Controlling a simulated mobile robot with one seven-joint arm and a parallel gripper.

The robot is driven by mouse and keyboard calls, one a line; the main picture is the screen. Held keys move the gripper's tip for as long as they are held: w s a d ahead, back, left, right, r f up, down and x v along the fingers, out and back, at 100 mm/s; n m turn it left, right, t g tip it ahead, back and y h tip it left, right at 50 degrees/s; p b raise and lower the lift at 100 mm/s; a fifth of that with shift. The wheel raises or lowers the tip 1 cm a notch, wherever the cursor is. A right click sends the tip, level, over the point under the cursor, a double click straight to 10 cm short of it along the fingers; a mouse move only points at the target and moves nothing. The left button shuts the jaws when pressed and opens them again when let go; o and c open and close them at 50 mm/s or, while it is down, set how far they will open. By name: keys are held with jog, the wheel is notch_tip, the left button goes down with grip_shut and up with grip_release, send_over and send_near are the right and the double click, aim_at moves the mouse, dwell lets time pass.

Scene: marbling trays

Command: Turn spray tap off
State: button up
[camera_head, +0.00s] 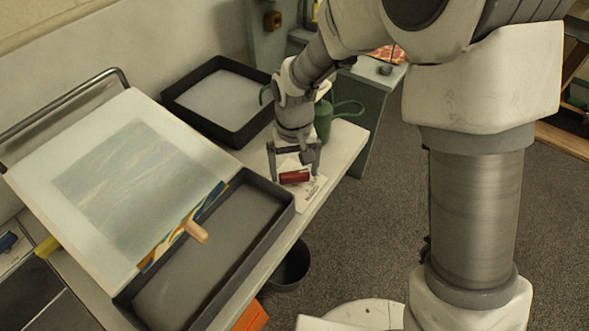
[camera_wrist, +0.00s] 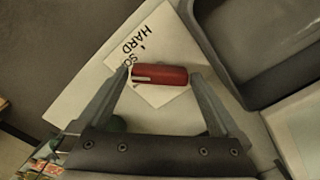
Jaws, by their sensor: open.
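I cannot make out a spray tap in either view.
A pale marbled panel (camera_head: 75,160) leans over a dark shallow tray (camera_head: 285,205). Another dark tray (camera_head: 170,98) stands behind. A green can (camera_head: 323,122) is behind my gripper. A black bucket (camera_head: 293,268) stands on the floor; floor to the right is partly clear.

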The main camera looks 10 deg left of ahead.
jog(key=shift+f, duration=0.2)
jog(key=shift+c, duration=0.2)
jog(key=c, duration=1)
jog(key=shift+n, duration=0.3)
jog(key=n, duration=0.4)
jog(key=shift+r, duration=0.1)
jog(key=shift+n+p, duration=0.65)
jog(key=shift+n, duration=1.55)
jog(key=o, duration=1)
